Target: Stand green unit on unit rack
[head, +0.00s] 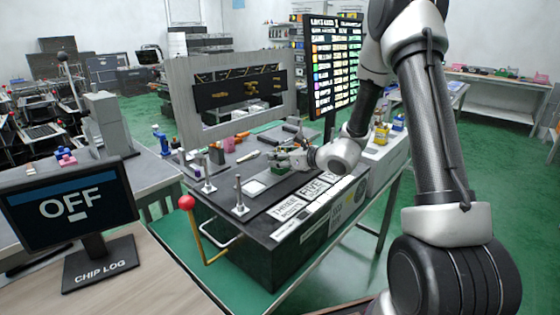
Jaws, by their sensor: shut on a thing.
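My gripper (287,158) is low over the black bench top, at the end of my arm, which reaches in from the right. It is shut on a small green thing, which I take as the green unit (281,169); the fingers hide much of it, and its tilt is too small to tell. I cannot tell for sure which fixture is the unit rack.
A red-knobbed yellow lever (187,203) stands at the bench's front left corner. A grey panel (232,91) rises behind the bench, with a lit list board (334,65) to its right. A monitor reading OFF (68,206) stands at the near left. Small colored parts crowd the bench's back left.

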